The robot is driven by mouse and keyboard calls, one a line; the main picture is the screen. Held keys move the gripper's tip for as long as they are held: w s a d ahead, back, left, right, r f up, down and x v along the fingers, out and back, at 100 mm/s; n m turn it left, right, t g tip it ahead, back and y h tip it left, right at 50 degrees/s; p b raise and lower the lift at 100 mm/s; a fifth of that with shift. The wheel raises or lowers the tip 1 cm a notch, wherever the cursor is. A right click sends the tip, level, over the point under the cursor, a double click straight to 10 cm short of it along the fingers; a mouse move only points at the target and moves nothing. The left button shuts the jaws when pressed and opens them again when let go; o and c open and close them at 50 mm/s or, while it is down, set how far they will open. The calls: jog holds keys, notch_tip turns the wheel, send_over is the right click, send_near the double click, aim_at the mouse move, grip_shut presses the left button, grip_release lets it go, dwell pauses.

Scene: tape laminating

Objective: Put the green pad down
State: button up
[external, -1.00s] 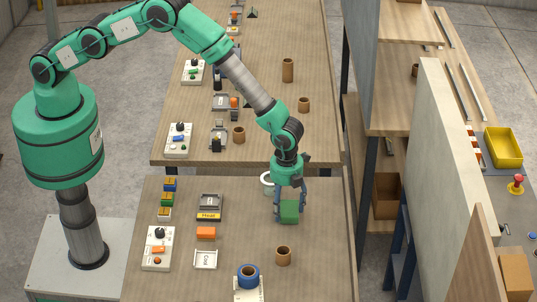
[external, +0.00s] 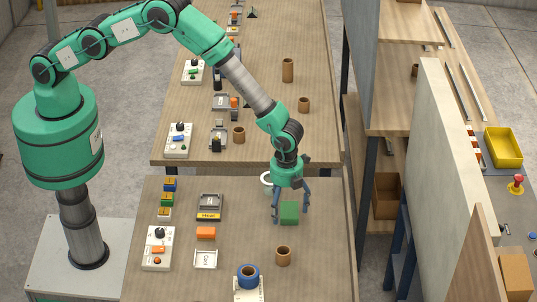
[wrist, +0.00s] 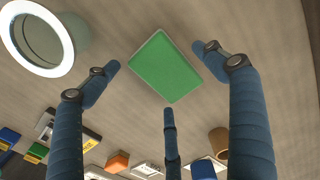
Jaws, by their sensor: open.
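The green pad (external: 289,213) is a small green block on the near table, right of its middle. In the wrist view the pad (wrist: 165,67) lies on the wood surface, set at an angle. My gripper (external: 290,212) is over the pad with its blue fingers spread. In the wrist view the open fingers (wrist: 160,85) stand around the pad, with gaps between them and its edges. Nothing is held.
A white ring-shaped item (wrist: 38,38) is close beside the pad. A brown cup (external: 283,256), an orange block (external: 206,233), a tray marked Cool (external: 206,260) and a blue roll (external: 248,277) stand nearer the front. A Heat tray (external: 209,206) is to the left.

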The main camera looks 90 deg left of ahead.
aim_at(285, 210)
jog(key=shift+r, duration=0.15)
notch_tip(285, 210, up, 12)
dwell(0.7)
dwell(0.5)
